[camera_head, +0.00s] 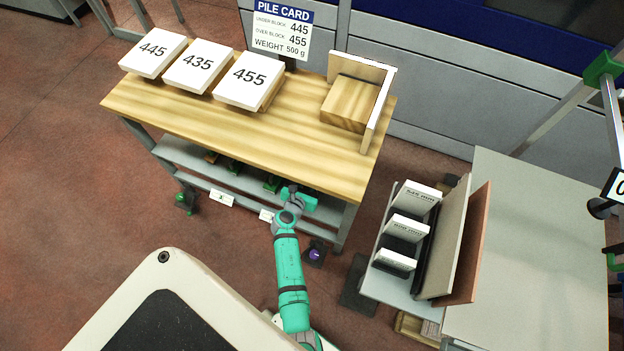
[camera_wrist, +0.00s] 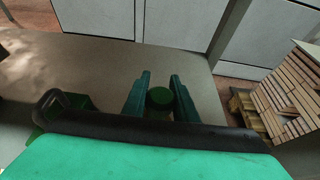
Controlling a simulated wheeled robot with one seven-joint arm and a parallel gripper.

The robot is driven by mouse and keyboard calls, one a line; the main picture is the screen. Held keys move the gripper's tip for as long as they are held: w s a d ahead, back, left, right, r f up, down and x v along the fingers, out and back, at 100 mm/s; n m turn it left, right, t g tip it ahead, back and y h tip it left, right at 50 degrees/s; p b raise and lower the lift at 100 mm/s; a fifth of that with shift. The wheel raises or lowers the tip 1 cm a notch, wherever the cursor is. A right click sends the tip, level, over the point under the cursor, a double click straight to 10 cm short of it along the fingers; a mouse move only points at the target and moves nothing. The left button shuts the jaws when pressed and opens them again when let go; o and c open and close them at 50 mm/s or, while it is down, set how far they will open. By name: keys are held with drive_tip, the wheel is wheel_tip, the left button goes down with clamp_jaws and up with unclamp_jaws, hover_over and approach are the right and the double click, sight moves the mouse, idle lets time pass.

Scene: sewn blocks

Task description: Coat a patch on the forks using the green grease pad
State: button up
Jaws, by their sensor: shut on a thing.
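My gripper (camera_head: 300,197) is low at the front of the wooden table, beside its lower shelf, in the head view. In the wrist view its two teal fingers (camera_wrist: 160,80) are shut on a dark green round-topped piece (camera_wrist: 159,98), which looks like the green grease pad. The pad's underside is hidden. The shelf (camera_wrist: 85,62) shows as a grey surface beyond the fingers. I cannot make out the forks in either view.
The wooden table (camera_head: 190,103) bears white blocks marked 445 (camera_head: 153,50), 435 (camera_head: 199,65) and 455 (camera_head: 250,78), and a wooden corner stand (camera_head: 350,102). Dark green items (camera_head: 272,184) stand on the lower shelf (camera_head: 190,155). A rack of white cards (camera_head: 404,226) is at right.

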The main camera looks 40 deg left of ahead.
drive_tip(key=shift+r, duration=1.8)
